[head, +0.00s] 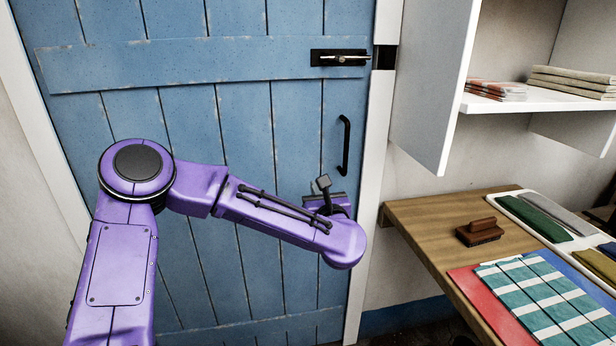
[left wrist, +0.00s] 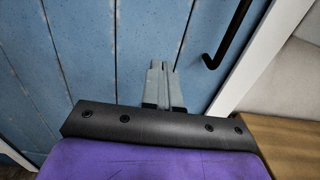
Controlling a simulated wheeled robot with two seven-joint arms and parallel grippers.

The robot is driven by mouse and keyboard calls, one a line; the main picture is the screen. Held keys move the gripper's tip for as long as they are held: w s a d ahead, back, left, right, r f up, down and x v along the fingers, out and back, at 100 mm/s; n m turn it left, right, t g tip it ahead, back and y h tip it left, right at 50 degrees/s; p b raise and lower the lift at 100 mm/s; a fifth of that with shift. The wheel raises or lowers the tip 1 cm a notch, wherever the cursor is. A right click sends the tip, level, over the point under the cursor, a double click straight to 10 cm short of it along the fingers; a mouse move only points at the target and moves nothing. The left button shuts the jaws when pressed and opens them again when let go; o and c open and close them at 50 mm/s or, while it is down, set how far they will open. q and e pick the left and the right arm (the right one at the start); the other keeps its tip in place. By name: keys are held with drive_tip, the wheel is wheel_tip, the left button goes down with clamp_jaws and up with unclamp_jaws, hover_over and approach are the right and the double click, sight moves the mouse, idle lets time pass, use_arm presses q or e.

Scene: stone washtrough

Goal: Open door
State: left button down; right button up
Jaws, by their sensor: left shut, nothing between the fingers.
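A blue plank door (head: 245,130) stands shut in a white frame (head: 372,170). A black vertical pull handle (head: 344,146) is on its right side; it also shows in the left wrist view (left wrist: 229,35). A latch bolt (head: 340,58) on a black plate sits above the handle, beside a black keeper (head: 385,57) on the frame. I cannot tell whether the bolt enters the keeper. My left gripper (left wrist: 161,68) is shut and empty, in front of the door, below and left of the handle, apart from it. In the head view my wrist hides most of it.
A wooden counter (head: 420,215) to the right holds a brown brush (head: 480,232), a striped cloth (head: 550,298) and a white tray (head: 520,212) of folded cloths. A white open cabinet (head: 430,90) juts out above, close to the door frame.

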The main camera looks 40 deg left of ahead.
sight(306, 166)
use_arm(q)
drive_tip(key=p+x, duration=0.1)
drive_tip(key=x, duration=1)
drive_tip(key=shift+p, duration=0.4)
drive_tip(key=shift+f, duration=0.1)
use_arm(e)
wheel_tip(306, 166, up, 2)
drive_tip(key=shift+r, duration=0.1)
